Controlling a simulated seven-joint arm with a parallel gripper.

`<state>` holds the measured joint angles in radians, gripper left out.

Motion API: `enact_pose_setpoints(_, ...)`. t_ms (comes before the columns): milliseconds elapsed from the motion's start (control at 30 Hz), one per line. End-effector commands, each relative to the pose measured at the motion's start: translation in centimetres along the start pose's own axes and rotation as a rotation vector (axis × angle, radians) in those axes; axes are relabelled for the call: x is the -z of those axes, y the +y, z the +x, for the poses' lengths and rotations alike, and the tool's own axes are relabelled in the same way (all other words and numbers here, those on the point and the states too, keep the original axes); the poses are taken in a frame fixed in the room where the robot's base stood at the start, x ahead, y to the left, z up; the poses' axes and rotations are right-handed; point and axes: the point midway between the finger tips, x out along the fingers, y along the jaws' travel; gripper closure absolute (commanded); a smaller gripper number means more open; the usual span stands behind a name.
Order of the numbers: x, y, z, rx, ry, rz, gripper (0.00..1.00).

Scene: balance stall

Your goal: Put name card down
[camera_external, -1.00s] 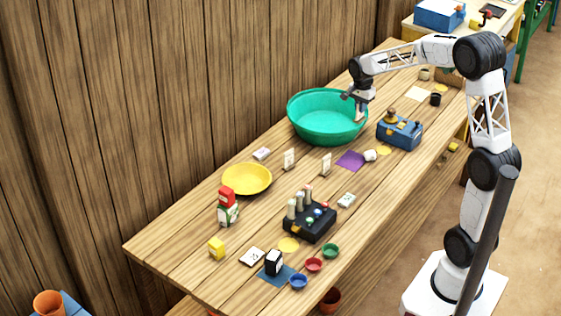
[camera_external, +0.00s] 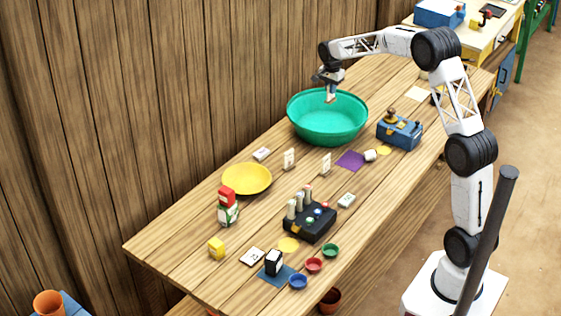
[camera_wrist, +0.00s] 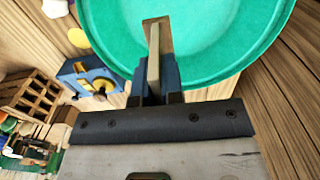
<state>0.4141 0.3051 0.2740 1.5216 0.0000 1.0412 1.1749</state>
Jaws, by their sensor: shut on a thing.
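My gripper (camera_external: 330,86) is shut on a small cream-and-tan name card (camera_external: 331,97), raised over the back part of the green basin (camera_external: 327,140). In the wrist view the card (camera_wrist: 154,62) stands edge-on between the two blue fingers of my gripper (camera_wrist: 155,74), with the basin (camera_wrist: 215,50) behind it. What is on the card's face cannot be seen. Two other small white cards stand upright on the table (camera_external: 180,250), one (camera_external: 289,159) right of the yellow bowl and one (camera_external: 326,164) left of the purple square.
A yellow bowl (camera_external: 247,179), purple square (camera_external: 350,160), white cup (camera_external: 370,155) and blue box device (camera_external: 400,132) are around the basin. A black device with pegs (camera_external: 309,222) stands nearer the front.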

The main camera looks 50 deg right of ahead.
Motion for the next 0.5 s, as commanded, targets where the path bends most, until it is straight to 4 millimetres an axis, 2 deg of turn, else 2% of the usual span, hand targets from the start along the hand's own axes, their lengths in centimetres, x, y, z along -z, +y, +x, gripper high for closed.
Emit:
enact_pose_setpoints(200, 1.6, -3.7, 1.2, 0.001, 0.000, -0.009, 1.00)
enact_pose_setpoints(500, 2.8, -6.7, 2.3, 0.001, 0.000, -0.018, 1.00)
